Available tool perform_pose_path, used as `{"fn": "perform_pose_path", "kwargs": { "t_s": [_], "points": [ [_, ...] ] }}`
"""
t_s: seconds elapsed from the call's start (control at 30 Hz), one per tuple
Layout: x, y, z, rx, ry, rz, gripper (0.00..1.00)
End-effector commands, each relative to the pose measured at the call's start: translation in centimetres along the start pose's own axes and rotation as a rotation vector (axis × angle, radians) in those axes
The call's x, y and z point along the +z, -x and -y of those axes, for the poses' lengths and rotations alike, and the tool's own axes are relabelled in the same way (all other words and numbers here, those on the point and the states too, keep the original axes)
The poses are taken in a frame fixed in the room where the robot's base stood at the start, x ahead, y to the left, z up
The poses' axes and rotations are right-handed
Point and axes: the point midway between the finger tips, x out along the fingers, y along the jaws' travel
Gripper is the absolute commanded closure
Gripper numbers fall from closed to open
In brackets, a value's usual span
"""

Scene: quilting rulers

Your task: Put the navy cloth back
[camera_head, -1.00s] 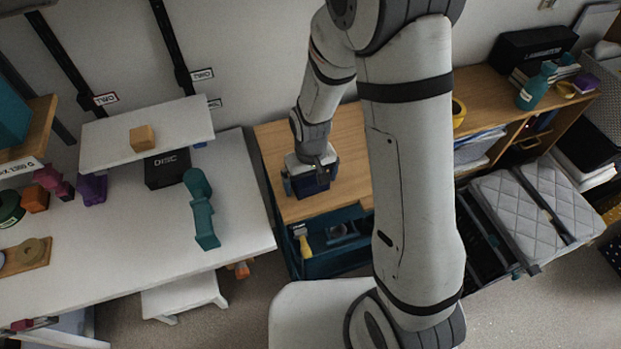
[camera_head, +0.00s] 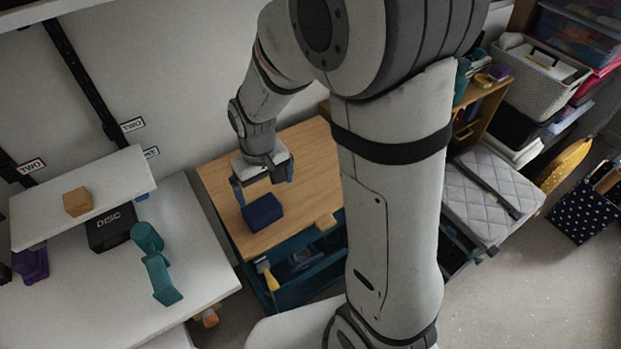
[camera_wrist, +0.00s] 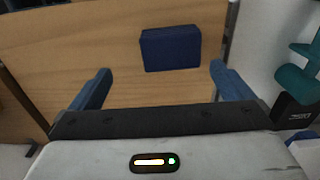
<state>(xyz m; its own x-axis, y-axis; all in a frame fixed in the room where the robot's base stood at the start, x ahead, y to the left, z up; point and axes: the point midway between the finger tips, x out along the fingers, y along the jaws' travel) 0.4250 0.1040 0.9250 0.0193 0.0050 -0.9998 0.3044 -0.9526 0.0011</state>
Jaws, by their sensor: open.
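The navy cloth (camera_head: 262,211) is a small folded dark-blue block lying on the wooden top (camera_head: 303,160) of a cabinet with a teal drawer. In the wrist view the navy cloth (camera_wrist: 170,49) lies flat on the wood, beyond the fingertips and between their lines. My gripper (camera_head: 263,187) is open and empty, above and just behind the cloth, apart from it. Its two blue fingers also show in the wrist view (camera_wrist: 160,82). The underside of the cloth is hidden.
The teal drawer (camera_head: 310,275) stands open below the wooden top, with a yellow-handled tool in it. A white table (camera_head: 190,250) with a teal object (camera_head: 158,270) stands to the left.

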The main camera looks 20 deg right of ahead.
Motion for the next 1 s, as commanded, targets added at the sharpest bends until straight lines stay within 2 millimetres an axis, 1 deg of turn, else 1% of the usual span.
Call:
{"fn": "perform_pose_path", "kwargs": {
  "t_s": [0.03,0.17,0.2,0.3,0.4,0.5,0.63,0.77,1.0],
  "points": [
    [0.7,1.6,-0.8,0.002,-0.024,-0.022,0.00],
    [3.4,5.8,-2.9,0.008,-0.095,-0.075,0.00],
    [4.5,6.9,-3.5,0.010,-0.118,-0.090,0.00],
    [7.2,9.4,-4.7,0.018,-0.173,-0.129,0.00],
    [9.8,11.3,-5.5,0.026,-0.223,-0.162,0.00],
    [12.0,12.6,-6.0,0.034,-0.262,-0.188,0.00],
    [13.8,13.4,-6.2,0.040,-0.294,-0.209,0.00],
    [14.4,13.7,-6.2,0.042,-0.307,-0.215,0.00],
    [14.4,13.7,-6.2,0.042,-0.306,-0.215,0.00]
  ]
}}
